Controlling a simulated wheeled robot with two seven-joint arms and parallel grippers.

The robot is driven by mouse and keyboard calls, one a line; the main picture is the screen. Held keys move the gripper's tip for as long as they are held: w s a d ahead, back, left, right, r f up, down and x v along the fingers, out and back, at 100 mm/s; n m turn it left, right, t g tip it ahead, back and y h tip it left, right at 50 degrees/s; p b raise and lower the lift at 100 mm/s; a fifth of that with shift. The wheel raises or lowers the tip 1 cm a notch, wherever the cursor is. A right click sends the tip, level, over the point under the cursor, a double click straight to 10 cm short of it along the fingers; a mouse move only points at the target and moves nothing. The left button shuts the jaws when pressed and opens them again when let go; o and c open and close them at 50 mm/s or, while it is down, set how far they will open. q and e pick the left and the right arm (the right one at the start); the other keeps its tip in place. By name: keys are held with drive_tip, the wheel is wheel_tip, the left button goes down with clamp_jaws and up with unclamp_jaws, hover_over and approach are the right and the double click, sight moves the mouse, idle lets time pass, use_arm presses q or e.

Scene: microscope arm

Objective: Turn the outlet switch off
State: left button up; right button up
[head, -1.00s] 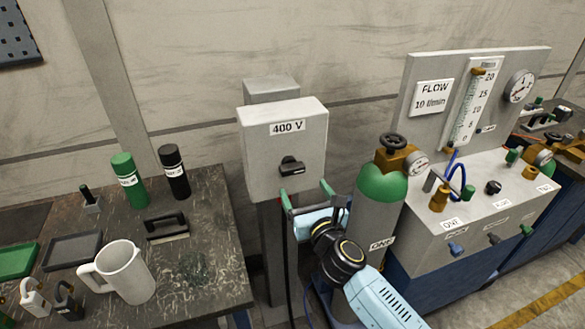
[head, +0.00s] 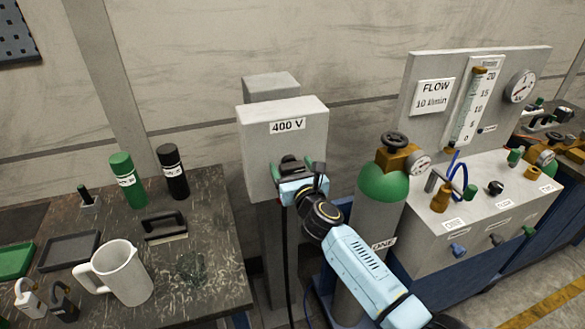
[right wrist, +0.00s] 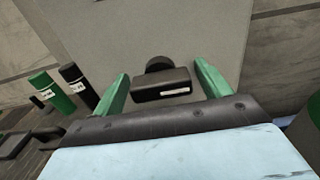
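The outlet switch (head: 289,166) is a black rotary handle on the front of the grey 400 V box (head: 308,128). In the right wrist view the switch (right wrist: 162,84) shows as a black bar with a pale label, lying level. My right gripper (head: 297,168) is at the front of the box with its green fingers on either side of the switch. In the right wrist view the open fingers (right wrist: 162,78) flank the bar, with a visible gap on each side. My left gripper is not in view.
A green gas cylinder (head: 383,188) with a brass valve stands just right of the box. A dark bench (head: 213,230) on the left holds a white jug (head: 123,272) and two bottles. The flow panel (head: 420,130) is farther right.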

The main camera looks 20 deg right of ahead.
drive_tip(key=c, duration=0.8)
drive_tip(key=n+p, duration=0.2)
drive_tip(key=shift+n, duration=0.4)
drive_tip(key=n+p, duration=0.1)
drive_tip(key=n, duration=0.1)
drive_tip(key=shift+n, duration=0.3)
drive_tip(key=n+p, duration=0.2)
drive_tip(key=n, duration=0.4)
drive_tip(key=shift+a+f+n, duration=0.1)
drive_tip(key=shift+n, duration=0.2)
drive_tip(key=n+p, duration=0.1)
drive_tip(key=n, duration=0.4)
drive_tip(key=shift+f+n, duration=0.1)
drive_tip(key=shift+n, duration=0.3)
